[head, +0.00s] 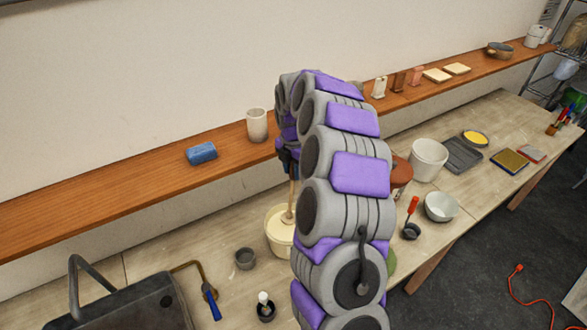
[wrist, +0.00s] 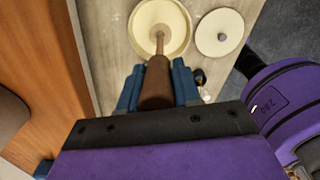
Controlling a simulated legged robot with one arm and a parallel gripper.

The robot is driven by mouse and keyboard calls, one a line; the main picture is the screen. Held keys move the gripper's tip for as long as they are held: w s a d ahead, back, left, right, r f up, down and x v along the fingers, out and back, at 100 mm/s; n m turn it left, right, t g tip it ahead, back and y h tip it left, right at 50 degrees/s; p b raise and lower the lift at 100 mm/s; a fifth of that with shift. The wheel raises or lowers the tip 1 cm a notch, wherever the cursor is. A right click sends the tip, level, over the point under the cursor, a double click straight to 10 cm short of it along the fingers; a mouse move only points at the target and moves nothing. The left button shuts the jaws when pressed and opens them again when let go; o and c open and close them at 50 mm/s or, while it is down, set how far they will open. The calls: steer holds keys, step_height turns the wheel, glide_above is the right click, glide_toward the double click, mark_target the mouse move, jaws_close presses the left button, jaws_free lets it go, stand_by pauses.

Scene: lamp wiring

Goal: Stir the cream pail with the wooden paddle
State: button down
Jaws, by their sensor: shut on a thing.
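The cream pail (head: 280,238) stands on the workbench, left of my arm in the head view. It holds pale cream stuff, and its round rim shows at the top of the wrist view (wrist: 134,30). The wooden paddle (head: 291,195) stands nearly upright with its lower end in the pail. Its brown handle (wrist: 156,80) runs from my gripper toward the cream, where the lower end is hidden. My gripper (wrist: 157,88) is shut on the handle, with a blue finger on each side. In the head view my gripper (head: 289,163) is above the pail, partly hidden by my arm.
A round pale lid or disc (wrist: 219,33) lies beside the pail. The wooden shelf (head: 100,203) runs behind, with a white cup (head: 257,124) and blue object (head: 201,153).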

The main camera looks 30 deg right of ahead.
steer(key=shift+r+p, duration=0.9)
steer(key=shift+r, duration=1.2)
steer(key=shift+f, duration=0.1)
